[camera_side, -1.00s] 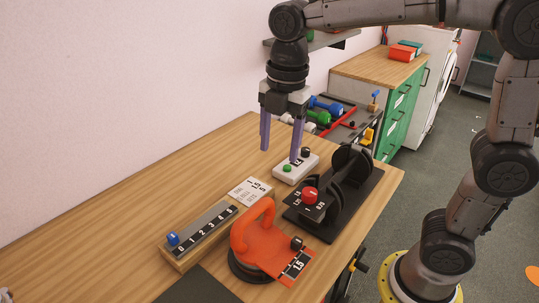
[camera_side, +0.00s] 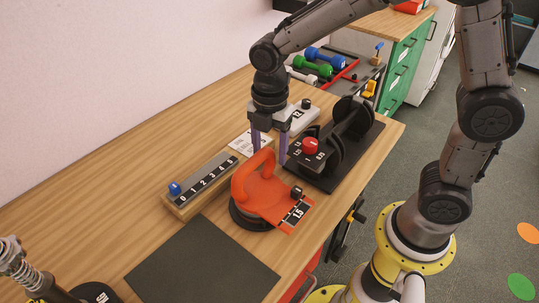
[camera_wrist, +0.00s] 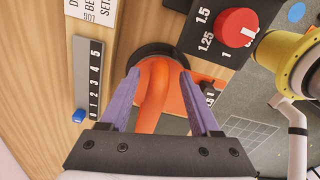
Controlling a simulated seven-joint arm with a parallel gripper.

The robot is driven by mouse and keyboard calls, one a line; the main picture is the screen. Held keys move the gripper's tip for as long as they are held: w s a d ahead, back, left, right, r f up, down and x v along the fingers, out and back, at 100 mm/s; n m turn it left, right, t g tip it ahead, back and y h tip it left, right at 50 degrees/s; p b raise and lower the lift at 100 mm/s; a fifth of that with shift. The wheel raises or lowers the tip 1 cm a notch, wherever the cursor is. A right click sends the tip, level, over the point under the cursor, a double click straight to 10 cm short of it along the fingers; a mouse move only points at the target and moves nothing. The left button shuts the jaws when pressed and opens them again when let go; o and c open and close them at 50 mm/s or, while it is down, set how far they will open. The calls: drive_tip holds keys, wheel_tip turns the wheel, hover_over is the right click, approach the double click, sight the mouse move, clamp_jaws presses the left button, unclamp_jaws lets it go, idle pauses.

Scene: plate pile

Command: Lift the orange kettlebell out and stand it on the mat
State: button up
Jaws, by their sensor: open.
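My gripper (camera_side: 270,155) is open and points down at the handle's top. In the wrist view my fingers (camera_wrist: 160,75) stand on either side of the handle (camera_wrist: 153,100); I cannot tell whether either touches it. The dark mat (camera_side: 203,262) lies flat and bare at the front of the table.
A numbered scale block (camera_side: 200,187) with a blue slider lies left of the kettlebell. A black device with a red knob (camera_side: 310,146) stands close on the right. A white box (camera_side: 303,118) and a printed card (camera_side: 240,144) lie behind.

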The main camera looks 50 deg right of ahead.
drive_tip(key=shift+f, duration=1.15)
clamp_jaws()
idle(0.5)
drive_tip(key=shift+w+r, duration=0.1)
drive_tip(key=shift+r, duration=0.15)
drive_tip(key=shift+r, duration=0.4)
idle(0.5)
drive_tip(key=shift+m, duration=0.3)
drive_tip(key=shift+a+r, duration=0.15)
drive_tip(key=shift+r, duration=3.85)
idle(0.3)
